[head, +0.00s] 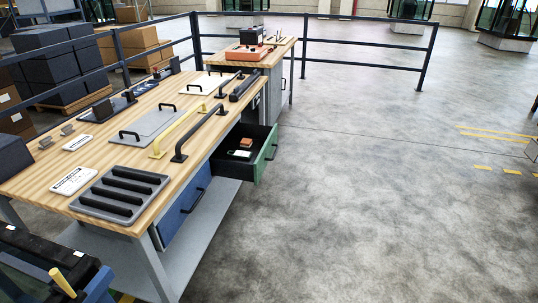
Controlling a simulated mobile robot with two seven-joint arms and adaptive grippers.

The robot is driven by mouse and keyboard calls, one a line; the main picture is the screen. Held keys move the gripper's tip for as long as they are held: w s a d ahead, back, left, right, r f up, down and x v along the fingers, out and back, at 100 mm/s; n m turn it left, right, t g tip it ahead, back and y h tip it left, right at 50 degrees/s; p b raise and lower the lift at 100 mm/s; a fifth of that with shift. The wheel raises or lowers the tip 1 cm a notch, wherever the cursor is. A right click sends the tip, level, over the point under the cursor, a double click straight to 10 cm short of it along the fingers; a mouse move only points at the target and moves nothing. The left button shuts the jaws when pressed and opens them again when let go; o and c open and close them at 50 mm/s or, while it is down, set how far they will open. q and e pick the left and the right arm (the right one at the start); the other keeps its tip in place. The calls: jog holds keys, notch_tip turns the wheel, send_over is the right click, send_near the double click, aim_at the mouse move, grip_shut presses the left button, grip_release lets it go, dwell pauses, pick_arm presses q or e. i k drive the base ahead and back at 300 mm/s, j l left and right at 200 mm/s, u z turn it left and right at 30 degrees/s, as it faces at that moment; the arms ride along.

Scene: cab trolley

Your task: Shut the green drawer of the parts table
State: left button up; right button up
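The parts table (90,160) has a wooden top and stands at the left, running away from me. Its green drawer (267,153) is pulled out to the right from under the tabletop, showing its dark inside. A small reddish block (246,142) and a flat white and green item (240,154) lie in it. The green front carries a handle. A blue drawer (183,212) with a black handle sits nearer on the same side and looks shut. Neither of my grippers is in view.
Grey plates with black handles (146,126), a yellow bar handle (187,130) and a dark bar handle (199,133) are on the tabletop. A black and blue object (50,262) fills the lower left corner. Railings (365,64) run behind. The floor right of the drawer is clear.

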aim_at(264, 138)
jog(key=i+l+u, duration=0.1)
jog(key=i, duration=0.4)
jog(key=i+l+u, duration=0.15)
jog(key=i, duration=0.3)
